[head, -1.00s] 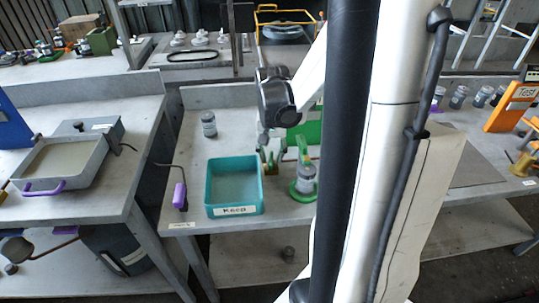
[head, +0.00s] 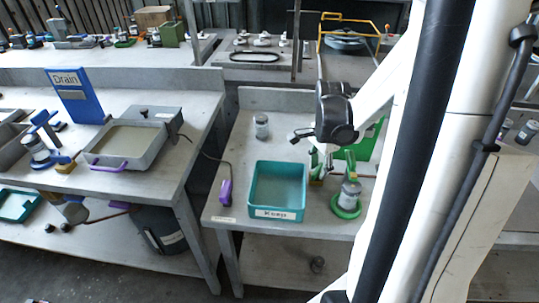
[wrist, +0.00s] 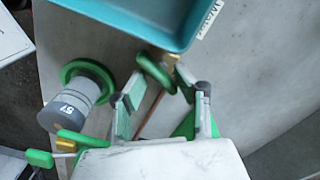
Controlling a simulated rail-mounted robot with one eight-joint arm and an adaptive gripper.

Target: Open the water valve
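A green handwheel (wrist: 153,73) with a brass fitting (wrist: 171,63) and a thin copper-coloured pipe (wrist: 150,112) show in the wrist view, just beyond the fingers; this looks like the water valve. My gripper (wrist: 162,92) is open, its green-and-grey fingers apart, with the handwheel ahead of the gap. I cannot tell whether a finger touches it. A teal tray (wrist: 128,28) lies just past the valve, with a partly visible label. The valve is hard to make out there.
A grey cylinder marked 57 (wrist: 72,106) in a green ring stands close left of the fingers. A small jar (head: 261,126) stands behind the tray. A purple-handled part (head: 225,192) lies left of it. A grey basin (head: 127,147) and blue Drain sign (head: 75,97) occupy the left bench.

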